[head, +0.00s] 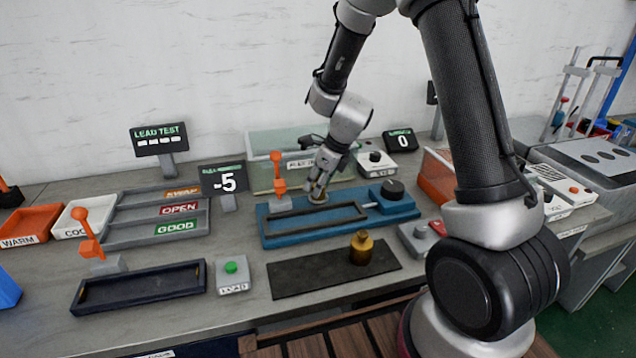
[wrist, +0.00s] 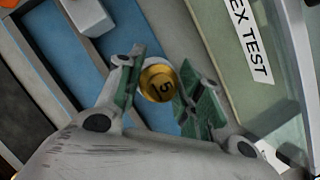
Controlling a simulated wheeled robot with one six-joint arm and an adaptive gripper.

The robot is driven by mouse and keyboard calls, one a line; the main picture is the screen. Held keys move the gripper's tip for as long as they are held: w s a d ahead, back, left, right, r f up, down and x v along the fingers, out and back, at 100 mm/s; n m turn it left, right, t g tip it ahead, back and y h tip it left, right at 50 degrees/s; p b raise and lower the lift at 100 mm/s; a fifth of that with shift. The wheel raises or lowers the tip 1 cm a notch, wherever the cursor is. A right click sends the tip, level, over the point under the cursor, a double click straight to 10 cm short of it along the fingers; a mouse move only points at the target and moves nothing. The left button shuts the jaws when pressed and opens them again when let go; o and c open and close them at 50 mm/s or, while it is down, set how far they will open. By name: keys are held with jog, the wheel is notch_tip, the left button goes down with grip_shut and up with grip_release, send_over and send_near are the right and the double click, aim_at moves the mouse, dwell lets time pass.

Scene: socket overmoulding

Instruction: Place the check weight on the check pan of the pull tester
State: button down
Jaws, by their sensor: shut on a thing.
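My gripper (head: 317,190) reaches down over the blue pull tester (head: 410,212), near the back of its bed. In the wrist view my gripper (wrist: 158,88) is shut on a small round brass weight marked 5 (wrist: 159,83), with a green-padded finger on each side. In the head view the fingers mostly hide that spot; a brass-coloured round edge (head: 318,199) shows just below the fingertips. I cannot tell whether the weight touches the check pan, which I cannot make out apart from it. A larger brass weight (head: 361,250) stands upright on the dark mat (head: 300,279).
An orange-handled lever (head: 278,173) stands close left of my gripper. A clear-walled box (head: 262,150) is behind it. A display reading -5 (head: 224,181) stands to the left, and one reading 0 (head: 402,141) to the right. An empty dark tray (head: 140,288) lies front left.

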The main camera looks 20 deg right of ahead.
jog(key=c, duration=0.9)
grip_release()
jog(key=shift+f, duration=0.1)
jog(key=shift+c, duration=0.2)
jog(key=s+d+r+n, duration=0.3)
jog(key=s+r, duration=0.1)
jog(key=r, duration=0.5)
jog(key=s+d+r+n, duration=0.3)
jog(key=s+r, duration=0.2)
jog(key=r, duration=0.3)
jog(key=s+d+r+n+h, duration=0.1)
jog(key=s+d+r+n, duration=0.1)
jog(key=s+n, duration=0.5)
jog(key=s+d+r+n+h, duration=0.1)
jog(key=s+d+r+n, duration=0.2)
jog(key=s+n, duration=0.4)
jog(key=s+d+r+n+t+h, duration=0.1)
jog(key=s+d+r+n, duration=0.1)
jog(key=s+d+n, duration=0.2)
jog(key=s+n, duration=0.3)
jog(key=shift+r, duration=0.2)
